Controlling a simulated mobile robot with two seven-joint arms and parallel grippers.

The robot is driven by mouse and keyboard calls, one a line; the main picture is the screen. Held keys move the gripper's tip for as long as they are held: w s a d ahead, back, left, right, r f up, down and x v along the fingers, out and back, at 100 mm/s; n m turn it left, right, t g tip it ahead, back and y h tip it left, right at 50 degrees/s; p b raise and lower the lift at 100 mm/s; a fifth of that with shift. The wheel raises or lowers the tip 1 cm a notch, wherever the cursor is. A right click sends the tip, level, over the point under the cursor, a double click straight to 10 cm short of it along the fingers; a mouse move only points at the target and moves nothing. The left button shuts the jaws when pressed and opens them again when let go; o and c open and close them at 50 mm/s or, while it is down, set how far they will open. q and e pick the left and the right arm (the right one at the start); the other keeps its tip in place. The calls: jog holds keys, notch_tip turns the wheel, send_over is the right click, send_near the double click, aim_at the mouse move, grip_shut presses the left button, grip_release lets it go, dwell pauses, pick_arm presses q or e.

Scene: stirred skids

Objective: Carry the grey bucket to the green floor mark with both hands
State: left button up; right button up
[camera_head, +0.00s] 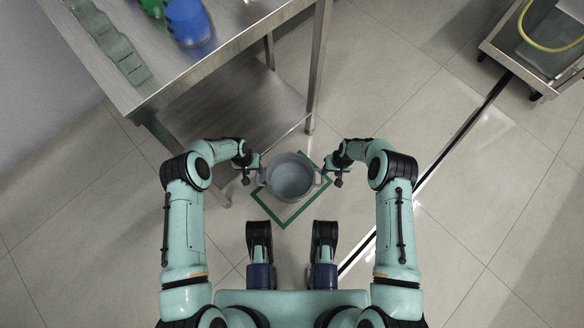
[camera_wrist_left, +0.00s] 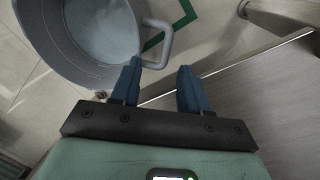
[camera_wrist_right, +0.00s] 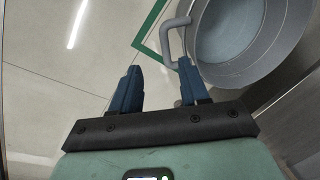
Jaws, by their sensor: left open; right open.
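The grey bucket (camera_head: 290,181) is upright and looks empty, with a loop handle on each side. It appears to stand inside the green floor mark (camera_head: 264,207), a square outline partly hidden under it. My left gripper (camera_head: 257,174) is open at the left handle; in the left wrist view the handle (camera_wrist_left: 168,42) reaches the tip of one finger. My right gripper (camera_head: 328,174) is open at the right handle; in the right wrist view the handle (camera_wrist_right: 166,38) is just beyond one fingertip. Neither handle is gripped.
A steel table (camera_head: 255,20) with a lower shelf stands at the upper left, a leg close behind the bucket. It bears a blue-topped item (camera_head: 188,22) and glass-like blocks (camera_head: 112,45). A trolley (camera_head: 545,50) stands at the upper right. The floor to the right is clear.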

jog(key=shift+d+r, duration=0.2)
jog(key=shift+r, duration=0.9)
pick_arm(q)
jog(key=shift+s+r, duration=0.1)
jog(key=shift+s, duration=0.15)
jog(key=s+d+r+n+h+p, duration=0.1)
jog(key=s+r+n+p, duration=0.1)
jog(key=s+r+p, duration=1.1)
jog(key=s+d+r+n+g+p, duration=0.1)
jog(key=s+r+n+p, duration=0.1)
jog(key=s+r+p, duration=1.1)
jog(key=s+r, duration=0.5)
jog(key=r, duration=0.4)
jog(key=shift+d+r+h+p, duration=0.25)
jog(key=shift+d+h+p, duration=0.1)
jog(key=shift+h+p, duration=0.05)
pick_arm(e)
jog(key=s+a+r+m+g+y, duration=0.1)
jog(key=s+a+r+m, duration=0.2)
jog(key=s+r, duration=2.8)
notch_tip(320, 180, up, 3)
jog(key=shift+a+f+m+y, duration=0.1)
jog(key=shift+a+m+y, duration=0.15)
jog(key=shift+m, duration=0.25)
pick_arm(q)
jog(key=shift+s, duration=0.1)
pick_arm(e)
jog(key=shift+s, duration=0.1)
